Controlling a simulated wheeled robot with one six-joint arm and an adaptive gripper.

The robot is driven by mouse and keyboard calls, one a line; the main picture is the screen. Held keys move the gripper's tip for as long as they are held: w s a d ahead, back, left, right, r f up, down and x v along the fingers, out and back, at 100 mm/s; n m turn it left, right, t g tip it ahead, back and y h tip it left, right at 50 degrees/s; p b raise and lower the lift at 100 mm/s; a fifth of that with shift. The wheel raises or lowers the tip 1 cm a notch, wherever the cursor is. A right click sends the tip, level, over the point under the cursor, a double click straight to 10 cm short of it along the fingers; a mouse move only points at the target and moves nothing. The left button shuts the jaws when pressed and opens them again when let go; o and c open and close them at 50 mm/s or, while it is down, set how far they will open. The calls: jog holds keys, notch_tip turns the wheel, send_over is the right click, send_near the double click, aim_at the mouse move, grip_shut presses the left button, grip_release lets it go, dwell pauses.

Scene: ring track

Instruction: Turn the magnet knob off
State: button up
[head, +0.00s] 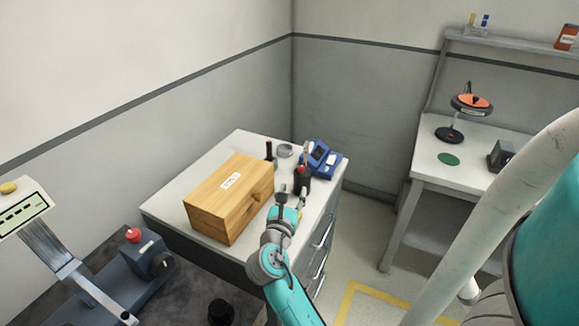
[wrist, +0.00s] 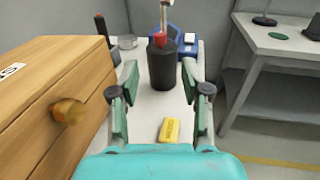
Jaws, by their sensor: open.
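No knob is labelled as the magnet knob, and I cannot tell for sure which one it is. A round black knob (head: 161,264) sits on the side of a blue-grey machine (head: 138,282) at the lower left in the head view, with a red button (head: 133,235) on top. My gripper (head: 291,197) is over the white-topped cabinet, far to the right of that machine. In the wrist view my gripper (wrist: 159,88) is open and empty, its fingers apart, with a black cup (wrist: 161,67) ahead between them. The machine is outside the wrist view.
A wooden drawer box (head: 222,205) stands left of my gripper on the cabinet (head: 165,205). A yellow block (wrist: 169,130) lies below the fingers. A blue device (head: 320,158) is behind. A workbench (head: 430,160) with a dark grey block (head: 501,155) stands right, across open floor.

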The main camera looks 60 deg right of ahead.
aim_at(301, 169)
jog(key=x, duration=1)
jog(key=shift+w+d, duration=0.1)
jog(key=shift+d, duration=0.2)
grip_shut()
